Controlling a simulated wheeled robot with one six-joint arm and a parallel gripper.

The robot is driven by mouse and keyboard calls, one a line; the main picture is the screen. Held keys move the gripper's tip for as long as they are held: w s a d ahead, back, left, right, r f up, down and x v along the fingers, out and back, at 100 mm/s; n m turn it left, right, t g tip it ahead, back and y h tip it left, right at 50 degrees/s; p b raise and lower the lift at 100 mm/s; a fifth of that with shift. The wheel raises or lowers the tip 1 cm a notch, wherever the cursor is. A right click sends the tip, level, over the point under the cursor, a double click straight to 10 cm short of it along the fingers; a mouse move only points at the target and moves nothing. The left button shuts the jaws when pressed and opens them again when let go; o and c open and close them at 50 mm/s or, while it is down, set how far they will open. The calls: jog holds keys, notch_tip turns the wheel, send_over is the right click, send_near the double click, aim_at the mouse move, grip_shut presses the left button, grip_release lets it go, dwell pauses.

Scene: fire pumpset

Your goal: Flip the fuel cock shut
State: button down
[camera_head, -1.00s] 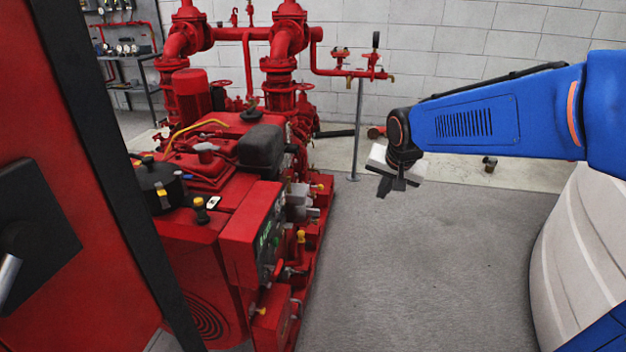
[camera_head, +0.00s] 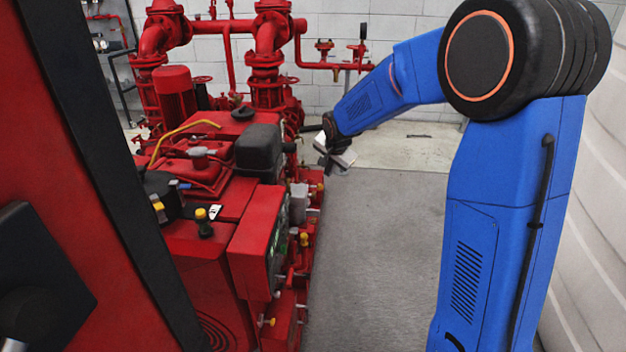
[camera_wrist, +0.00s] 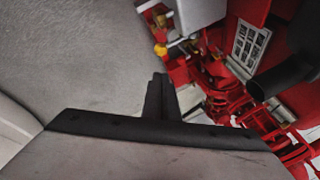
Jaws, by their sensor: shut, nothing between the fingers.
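The red pumpset (camera_head: 215,240) stands left of my arm in the head view. I cannot tell which fitting is the fuel cock. My gripper (camera_head: 326,165) is beside the far right part of the pumpset, above the floor, apart from these fittings. In the wrist view its fingers (camera_wrist: 159,96) are together and empty, over the grey floor. A yellow knob (camera_wrist: 160,49) on red pipework shows just beyond the fingertips there.
A red cabinet with a black frame (camera_head: 110,180) fills the left foreground. Red vertical pipes (camera_head: 265,60) and a pipe on a stand rise at the back before a white block wall. The grey floor (camera_head: 375,240) right of the pumpset is clear.

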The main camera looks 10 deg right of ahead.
jog(key=shift+w+a+f, duration=0.1)
jog(key=shift+w+f, duration=0.05)
jog(key=w+a+f, duration=0.2)
jog(key=w+f, duration=0.6)
jog(key=f, duration=0.1)
jog(key=shift+a, duration=0.15)
dwell(0.5)
jog(key=shift+w, duration=0.1)
